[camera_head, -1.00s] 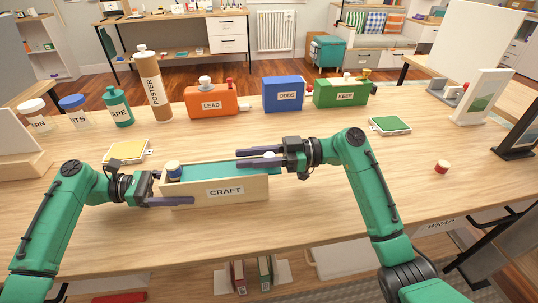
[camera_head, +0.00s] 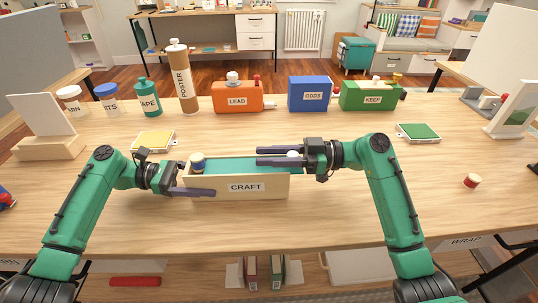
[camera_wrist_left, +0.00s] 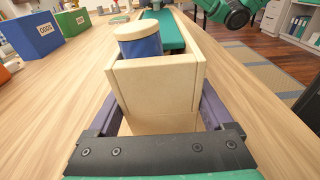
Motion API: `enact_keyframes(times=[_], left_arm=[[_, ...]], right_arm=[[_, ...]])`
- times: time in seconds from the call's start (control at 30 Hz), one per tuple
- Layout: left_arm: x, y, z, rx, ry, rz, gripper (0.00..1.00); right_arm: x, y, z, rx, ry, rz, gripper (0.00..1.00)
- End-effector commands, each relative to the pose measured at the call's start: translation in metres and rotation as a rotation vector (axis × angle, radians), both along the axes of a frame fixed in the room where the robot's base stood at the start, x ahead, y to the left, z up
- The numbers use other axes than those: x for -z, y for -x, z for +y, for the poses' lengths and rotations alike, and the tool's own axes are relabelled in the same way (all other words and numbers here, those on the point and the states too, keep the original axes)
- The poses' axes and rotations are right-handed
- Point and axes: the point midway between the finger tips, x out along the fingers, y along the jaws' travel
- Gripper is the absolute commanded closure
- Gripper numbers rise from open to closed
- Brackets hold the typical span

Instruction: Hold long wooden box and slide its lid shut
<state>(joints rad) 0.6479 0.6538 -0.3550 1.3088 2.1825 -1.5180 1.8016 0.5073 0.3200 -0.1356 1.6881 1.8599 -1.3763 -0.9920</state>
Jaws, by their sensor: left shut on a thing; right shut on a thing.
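The long wooden box (camera_head: 200,185), labelled CRAFT, stands upright on the table. Its teal lid (camera_head: 245,168) lies along the top and sticks out slightly past the right end; the left end is uncovered. A blue jar with a cream cap (camera_head: 198,163) stands in that open end; it also shows in the left wrist view (camera_wrist_left: 140,40). My left gripper (camera_wrist_left: 160,112) is shut on the box's left end, one finger along each long side. My right gripper (camera_head: 262,156) is shut on the lid's pale knob (camera_head: 293,154) near the right end.
A yellow pad (camera_head: 153,141) lies behind my left gripper, a green pad (camera_head: 418,132) at the right. Orange (camera_head: 237,97), blue (camera_head: 311,94) and green (camera_head: 369,96) boxes line the back. The table before the box is clear.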

Motion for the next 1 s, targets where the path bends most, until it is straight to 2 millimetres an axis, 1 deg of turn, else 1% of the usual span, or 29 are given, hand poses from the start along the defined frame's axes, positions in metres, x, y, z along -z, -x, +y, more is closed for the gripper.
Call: enact_keyframes(times=[0.03,0.33,0.37,0.4,0.43,0.77,0.87,0.97,1.0], left_arm=[[-0.001,0.002,-0.006,0.012,0.010,-0.001,1.00],[-0.001,0.002,-0.006,0.013,0.011,-0.002,1.00],[-0.001,0.002,-0.006,0.013,0.011,-0.002,1.00],[-0.001,0.002,-0.006,0.012,0.010,-0.001,1.00],[-0.001,0.002,-0.005,0.011,0.010,-0.001,1.00],[-0.001,0.001,-0.002,0.004,0.005,-0.001,1.00],[-0.001,0.000,-0.002,0.003,0.004,-0.001,1.00],[0.000,0.000,-0.001,0.002,0.003,-0.001,1.00],[0.000,0.000,-0.001,0.002,0.003,-0.001,1.00]], right_arm=[[0.003,0.003,0.004,-0.011,0.001,0.005,1.00],[0.003,0.003,0.004,-0.011,0.002,0.005,1.00],[0.003,0.003,0.004,-0.011,0.002,0.005,0.55],[0.003,0.002,0.004,-0.011,0.003,0.005,0.40],[0.003,0.002,0.003,-0.010,0.002,0.005,0.36],[0.002,0.001,-0.001,-0.004,0.002,0.003,0.36],[0.002,0.001,-0.015,-0.001,0.003,0.004,0.36],[0.003,0.001,-0.040,0.000,0.004,0.004,0.36],[0.003,0.002,-0.052,0.000,0.004,0.004,0.36]])
